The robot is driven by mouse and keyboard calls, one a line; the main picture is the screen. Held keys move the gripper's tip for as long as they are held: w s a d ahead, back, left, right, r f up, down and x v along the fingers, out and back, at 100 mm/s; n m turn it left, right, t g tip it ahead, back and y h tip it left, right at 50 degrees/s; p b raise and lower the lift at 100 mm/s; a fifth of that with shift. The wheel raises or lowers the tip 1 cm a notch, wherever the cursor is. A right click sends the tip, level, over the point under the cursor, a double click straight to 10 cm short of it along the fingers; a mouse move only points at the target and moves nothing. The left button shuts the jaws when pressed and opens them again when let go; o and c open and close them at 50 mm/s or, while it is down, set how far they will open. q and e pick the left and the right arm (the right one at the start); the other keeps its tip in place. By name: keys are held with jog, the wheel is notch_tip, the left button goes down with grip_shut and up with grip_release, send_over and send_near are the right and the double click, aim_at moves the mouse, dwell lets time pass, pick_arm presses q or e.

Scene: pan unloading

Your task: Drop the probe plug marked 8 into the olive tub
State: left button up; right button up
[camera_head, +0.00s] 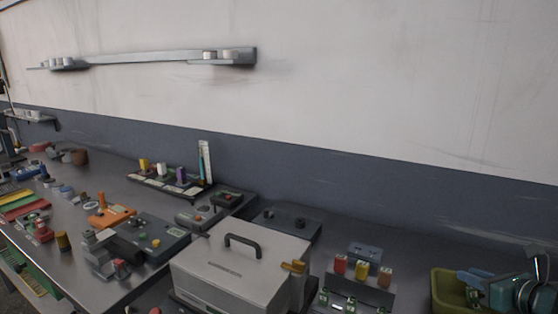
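The olive tub (440,292) stands at the lower right, partly cut by the bottom edge. My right gripper (474,283) reaches in from the right, with its blue-grey fingers over the tub. A small green piece shows by the fingers; I cannot tell whether it is held or lies in the tub. A red plug (340,265), a yellow plug (362,269) and an orange plug (385,277) stand upright on a grey rack left of the tub. Their markings are too small to read, so I cannot tell which is 8. My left gripper is not in view.
A large white box with a black handle (240,265) stands in the middle, left of the rack. Small green-and-white parts (350,304) lie in front of the rack. A cluttered metal bench (95,212) runs left. A wall shelf (150,57) hangs above.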

jog(key=shift+o, duration=1.2)
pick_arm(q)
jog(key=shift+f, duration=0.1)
pick_arm(e)
jog(key=shift+s+d+b, duration=0.3)
jog(key=shift+s+b, duration=0.35)
jog(key=shift+b, duration=0.25)
jog(key=b+v, duration=0.3)
jog(key=b, duration=0.2)
jog(key=shift+s+b, duration=0.3)
jog(key=shift+s, duration=0.15)
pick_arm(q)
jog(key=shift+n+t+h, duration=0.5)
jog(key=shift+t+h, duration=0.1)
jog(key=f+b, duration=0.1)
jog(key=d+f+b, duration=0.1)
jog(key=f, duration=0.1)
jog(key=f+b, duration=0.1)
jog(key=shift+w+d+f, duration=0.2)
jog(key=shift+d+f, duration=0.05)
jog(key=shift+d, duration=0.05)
pick_arm(e)
jog(key=r+v, duration=0.1)
jog(key=v, duration=0.7)
jog(key=shift+w, duration=0.15)
